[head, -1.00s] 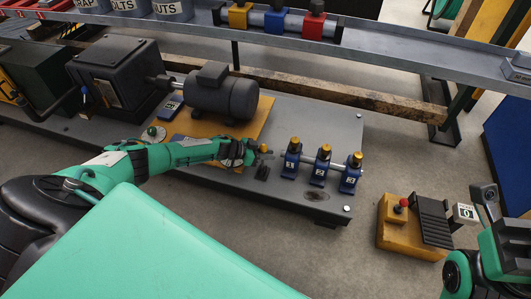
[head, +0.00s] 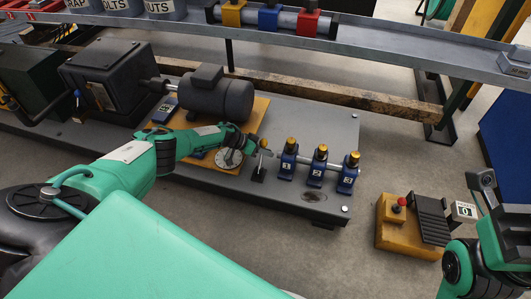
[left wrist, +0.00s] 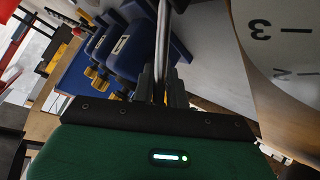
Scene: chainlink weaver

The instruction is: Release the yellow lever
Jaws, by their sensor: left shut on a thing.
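The yellow lever (head: 263,143) stands on the grey machine bed, its metal shaft rising from a small black base (head: 258,174). My left gripper (head: 256,149) is at the upper part of the lever, shut on it. In the left wrist view, the metal shaft (left wrist: 161,45) stands between the dark fingers (left wrist: 160,85). The lever's knob is partly hidden by the gripper in the head view.
A white dial (head: 229,159) lies beside the left gripper. Blue numbered blocks with yellow caps (head: 318,164) stand right of the lever. A dark motor (head: 220,95) is behind. A yellow pedal box (head: 405,235) is on the floor at right.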

